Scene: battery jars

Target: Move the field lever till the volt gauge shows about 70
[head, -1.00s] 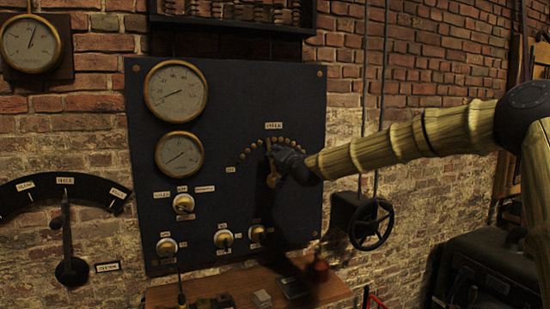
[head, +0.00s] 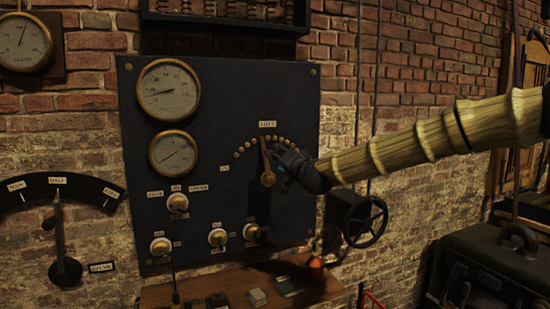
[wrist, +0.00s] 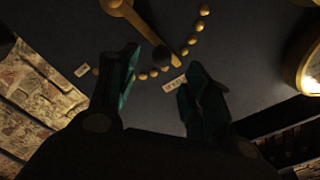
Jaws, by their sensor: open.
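The field lever (head: 267,160) is a brass arm on the dark panel, pointing nearly straight up, slightly left, within an arc of brass studs (head: 285,139). It also shows in the wrist view (wrist: 138,24), its tip reaching the studs. My gripper (head: 277,157) is open beside the lever, just to its right. In the wrist view its two teal fingertips (wrist: 162,62) stand apart with the lever's end between them; contact cannot be told. The large upper gauge (head: 168,90) has its needle pointing left and slightly down. The smaller gauge (head: 174,153) sits below. Their lettering is too small to read.
Several brass knobs (head: 218,238) sit low on the panel. A handwheel (head: 366,222) is on the wall to the right. A wooden shelf (head: 200,290) with small items juts out below. A black lever quadrant (head: 58,192) is at left.

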